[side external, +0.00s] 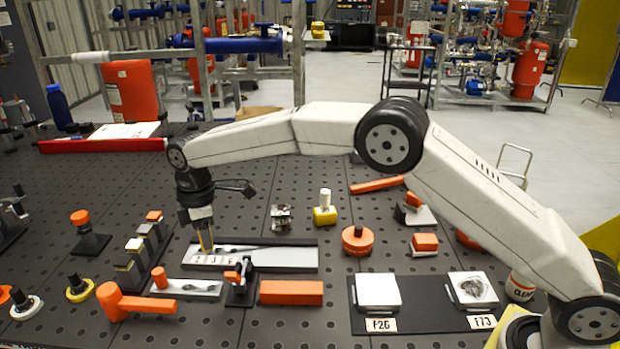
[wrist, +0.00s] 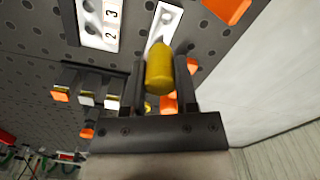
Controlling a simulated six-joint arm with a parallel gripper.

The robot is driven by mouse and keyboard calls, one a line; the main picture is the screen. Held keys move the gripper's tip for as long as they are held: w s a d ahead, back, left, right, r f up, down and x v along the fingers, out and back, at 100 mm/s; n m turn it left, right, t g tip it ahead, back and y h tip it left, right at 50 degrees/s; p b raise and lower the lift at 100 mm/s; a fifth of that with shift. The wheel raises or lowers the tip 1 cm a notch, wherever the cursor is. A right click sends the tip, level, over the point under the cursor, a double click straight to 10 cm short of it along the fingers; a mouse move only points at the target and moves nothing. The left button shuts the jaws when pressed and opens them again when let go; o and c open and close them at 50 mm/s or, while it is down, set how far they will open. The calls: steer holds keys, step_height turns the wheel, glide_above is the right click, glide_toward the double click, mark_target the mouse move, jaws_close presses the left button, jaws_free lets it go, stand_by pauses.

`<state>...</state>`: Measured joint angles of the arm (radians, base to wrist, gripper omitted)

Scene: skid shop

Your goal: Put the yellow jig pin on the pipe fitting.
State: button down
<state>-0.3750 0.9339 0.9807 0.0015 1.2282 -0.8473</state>
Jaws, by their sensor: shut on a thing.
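My gripper (side external: 205,243) points down over the left part of the numbered rail in the side view. In the wrist view my gripper (wrist: 160,78) is shut on the yellow jig pin (wrist: 160,66), a rounded yellow piece between the two dark fingers. In the side view the pin is small and hard to separate from the fingers. A small metallic piece that looks like the pipe fitting (side external: 281,217) stands on the bench, right of my gripper and apart from it. It cannot be made out in the wrist view.
The numbered rail (side external: 285,254) lies below my gripper, with a grey holed bar (side external: 205,290) in front. A yellow block with a white top (side external: 325,212) stands right of the fitting. An orange mallet (side external: 112,298) lies in front.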

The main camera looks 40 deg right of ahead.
steer(key=s+d+r+m, duration=0.2)
steer(key=d+r+m, duration=0.15)
steer(key=d, duration=1.55)
steer(key=s+d+r+m, duration=0.15)
steer(key=d+m, duration=0.35)
steer(key=d, duration=1.4)
steer(key=s+d+r+m, duration=0.2)
steer(key=s+d+m, duration=0.2)
steer(key=s+d, duration=0.8)
steer(key=s+d+r+m, duration=0.1)
steer(key=s+d+m, duration=0.4)
steer(key=s+d, duration=0.6)
steer(key=shift+s+d+r, duration=0.35)
steer(key=shift+s, duration=0.85)
steer(key=shift+w+d+f, duration=4.65)
steer(key=shift+w+d, duration=0.05)
steer(key=shift+d, duration=0.1)
